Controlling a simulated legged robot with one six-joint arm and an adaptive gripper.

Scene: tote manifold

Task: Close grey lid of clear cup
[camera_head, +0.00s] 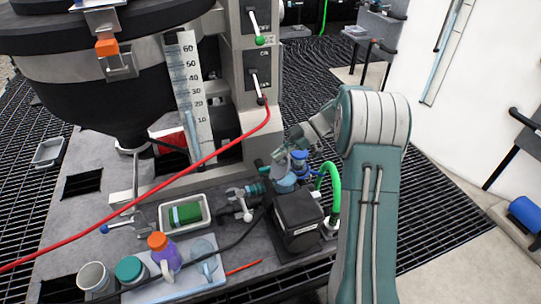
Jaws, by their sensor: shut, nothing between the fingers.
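A clear, pale bluish cup (207,267) stands at the right end of a light blue tray (180,288) at the bottom of the view. A rounded grey-blue piece (202,247), which looks like its lid, shows at its top. The picture is too small to tell how far it is raised. My gripper (279,172) is shut and empty. It is up and to the right of the cup, well apart from it, in front of blue fittings by the black box.
A purple mug with an orange lid (162,257), a teal-lidded container (131,270) and a pale cup (95,278) stand left of the clear cup. A black cable (222,250) passes close by. A white tub (186,214), black box (298,218) and red hose (190,164) are nearby.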

